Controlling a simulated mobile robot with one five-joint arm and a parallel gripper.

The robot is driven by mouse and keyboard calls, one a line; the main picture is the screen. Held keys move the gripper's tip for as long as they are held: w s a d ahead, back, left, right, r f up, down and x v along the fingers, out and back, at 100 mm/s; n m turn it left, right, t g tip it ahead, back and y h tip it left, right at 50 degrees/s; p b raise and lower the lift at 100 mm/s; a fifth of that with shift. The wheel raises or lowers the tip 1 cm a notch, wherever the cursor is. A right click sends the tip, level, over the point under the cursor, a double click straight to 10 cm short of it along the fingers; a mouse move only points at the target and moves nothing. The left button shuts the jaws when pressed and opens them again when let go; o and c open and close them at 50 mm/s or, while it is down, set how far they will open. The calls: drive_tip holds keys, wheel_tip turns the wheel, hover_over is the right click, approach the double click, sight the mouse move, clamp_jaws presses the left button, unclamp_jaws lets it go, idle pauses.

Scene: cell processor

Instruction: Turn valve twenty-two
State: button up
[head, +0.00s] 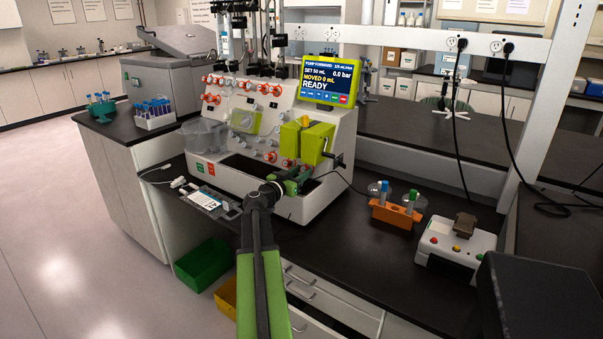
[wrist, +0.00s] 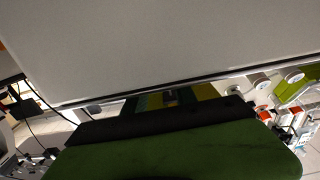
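The white cell processor (head: 335,143) stands on the black bench in the head view. Several orange-red valves (head: 270,157) line its sloped front; their numbers are too small to read, so I cannot tell which is valve twenty-two. My gripper (head: 293,180) is in front of the processor's lower right front, below the yellow-green pump block (head: 316,144). Its fingers are too small and partly hidden to show whether they are open or shut. In the wrist view a pale panel fills the top, close to my green gripper body, and orange parts (wrist: 264,113) show at the right edge.
A screen (head: 333,80) reads "READY". A flat tray with a white label (head: 210,199) lies left of my arm. An orange rack (head: 396,212) and a white button box (head: 457,245) stand on the bench at right. A clear plastic container (head: 205,136) hangs at the processor's left.

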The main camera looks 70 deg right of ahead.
clamp_jaws()
drive_tip(key=shift+s+n+t, duration=0.1)
drive_tip(key=shift+n+t, duration=0.3)
drive_tip(key=shift+n, duration=0.5)
drive_tip(key=shift+o, duration=1.9)
unclamp_jaws()
drive_tip(key=shift+a, duration=0.1)
